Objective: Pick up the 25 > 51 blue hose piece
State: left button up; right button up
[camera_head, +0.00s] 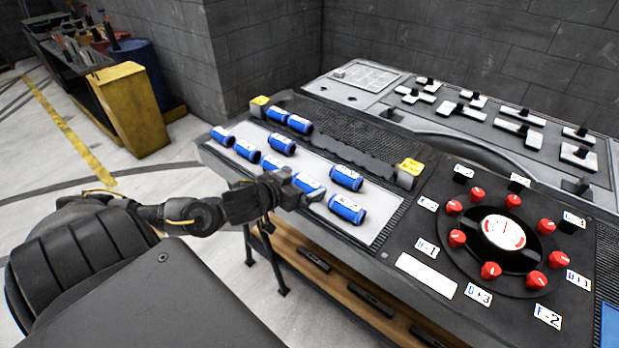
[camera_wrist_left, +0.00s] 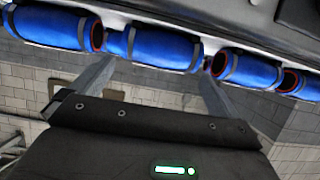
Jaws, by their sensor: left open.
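Several short blue hose pieces with white labels lie on a pale panel of the console. One is at the near right (camera_head: 347,208), one just behind it (camera_head: 346,178), and one at my gripper (camera_head: 308,184), partly hidden. The labels are too small to read, so I cannot tell which is 25 > 51. My left gripper (camera_head: 292,190) is open at the near edge of the row. In the left wrist view, a blue hose piece (camera_wrist_left: 155,47) lies across the gap between the open fingers (camera_wrist_left: 152,82); contact is unclear. My right gripper is not in view.
The console's right part carries a round dial (camera_head: 503,232) ringed by red knobs and label cards. Switches (camera_head: 460,112) stand on the rear panel. A yellow bin (camera_head: 130,105) and a wall corner are at the back left. A wooden shelf (camera_head: 335,285) lies under the console.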

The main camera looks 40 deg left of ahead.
aim_at(307, 181)
pick_arm(q)
jog(key=shift+p+x, duration=0.35)
jog(key=shift+x, duration=2.4)
jog(key=shift+s+f, duration=0.1)
jog(key=c, duration=0.9)
